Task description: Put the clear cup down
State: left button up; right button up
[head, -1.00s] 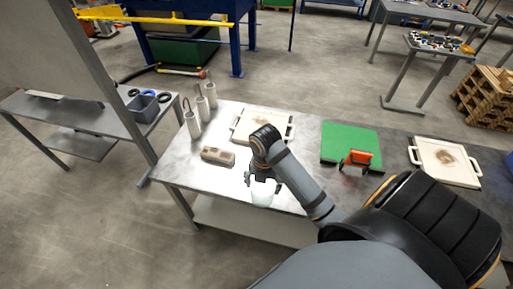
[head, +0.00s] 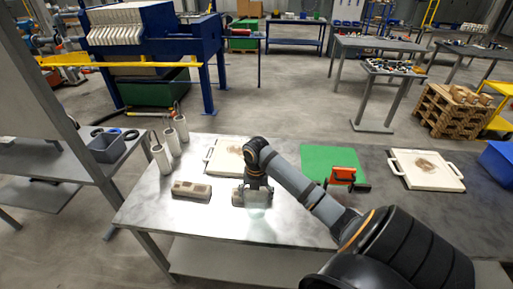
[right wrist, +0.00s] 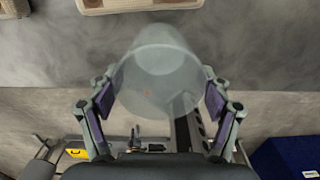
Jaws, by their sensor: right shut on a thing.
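My right gripper (head: 252,196) is over the near part of the grey metal table (head: 150,212). It is shut on the clear cup (head: 256,212), which shows faintly below the fingers. In the right wrist view, the see-through cup (right wrist: 158,68) sits between the two finger pads of the gripper (right wrist: 160,102). I cannot tell whether the cup's base touches the table. My left gripper is not in view.
A beige block (head: 191,190) lies left of the cup. Behind are a white plate (head: 226,146) and several white cylinders (head: 161,158). A green mat (head: 318,156), an orange-red tool (head: 343,174) and another white plate (head: 428,177) are to the right. The table's front left is clear.

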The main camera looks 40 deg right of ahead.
aim_at(257, 201)
jog(key=shift+w+d+f, duration=0.15)
jog(key=shift+d+f, duration=0.1)
jog(key=shift+f, duration=0.1)
jog(key=shift+f+p, duration=0.55)
jog(key=shift+f, duration=0.95)
jog(key=shift+f, duration=0.1)
jog(key=o, duration=1.1)
